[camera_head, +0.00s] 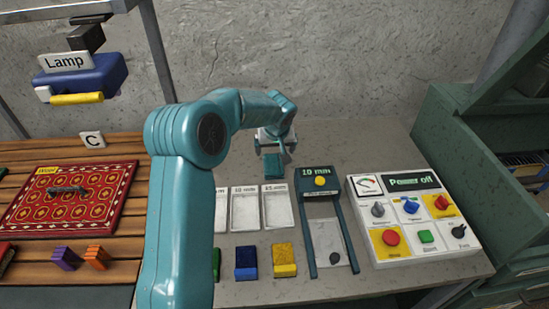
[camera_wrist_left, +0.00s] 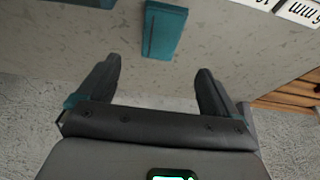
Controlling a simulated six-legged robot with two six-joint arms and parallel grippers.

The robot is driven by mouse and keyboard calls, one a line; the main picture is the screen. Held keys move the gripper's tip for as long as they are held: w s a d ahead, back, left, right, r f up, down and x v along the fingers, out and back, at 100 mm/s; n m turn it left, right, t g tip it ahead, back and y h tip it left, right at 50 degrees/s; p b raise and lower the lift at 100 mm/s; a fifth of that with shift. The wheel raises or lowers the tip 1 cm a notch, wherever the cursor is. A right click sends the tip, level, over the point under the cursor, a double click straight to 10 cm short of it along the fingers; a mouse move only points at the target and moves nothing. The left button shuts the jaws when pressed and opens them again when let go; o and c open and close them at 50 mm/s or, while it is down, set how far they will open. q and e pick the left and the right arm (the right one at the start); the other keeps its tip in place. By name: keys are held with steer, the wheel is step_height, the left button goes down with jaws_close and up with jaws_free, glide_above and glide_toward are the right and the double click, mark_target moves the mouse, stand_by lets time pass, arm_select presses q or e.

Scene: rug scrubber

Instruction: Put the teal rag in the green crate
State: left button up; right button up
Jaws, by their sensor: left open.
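The teal rag (camera_head: 273,167) is a small folded teal block on the grey worktop, near the back, just under my left gripper (camera_head: 270,140). It also shows in the left wrist view (camera_wrist_left: 164,32), at the top middle, ahead of the fingertips. My left gripper (camera_wrist_left: 158,68) is open and empty there, with a gap between its fingers and the rag. A large green structure (camera_head: 455,125) stands at the right; I cannot tell whether it is the green crate. My right gripper is not in view.
White labelled trays (camera_head: 244,209), blue (camera_head: 246,262) and yellow (camera_head: 284,260) blocks, a gauge frame (camera_head: 322,230) and a control panel (camera_head: 415,215) occupy the worktop's front. A patterned red rug (camera_head: 70,200) lies left. A lamp (camera_head: 80,80) hangs above it. A wall stands behind.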

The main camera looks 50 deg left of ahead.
arm_select(q)
steer(key=shift+d+r, duration=0.15)
steer(key=shift+r, duration=0.4)
steer(key=shift+o, duration=0.5)
steer(key=shift+s+d+r, duration=0.15)
steer(key=shift+r, duration=0.15)
step_height(320, 180, up, 3)
steer(key=s+d+b, duration=0.2)
steer(key=b, duration=0.1)
steer(key=p, duration=0.3)
glide_above(274, 165)
steer(key=s+d, duration=0.2)
steer(key=f, duration=0.9)
steer(key=shift+w+a+f, duration=0.2)
steer(key=shift+f, duration=0.1)
steer(key=p+x, duration=0.1)
steer(key=x, duration=0.4)
steer(key=shift+f+p, duration=0.1)
steer(key=shift+p, duration=0.3)
steer(key=shift+w+f, duration=0.15)
steer(key=shift+f, duration=0.05)
steer(key=c, duration=1.2)
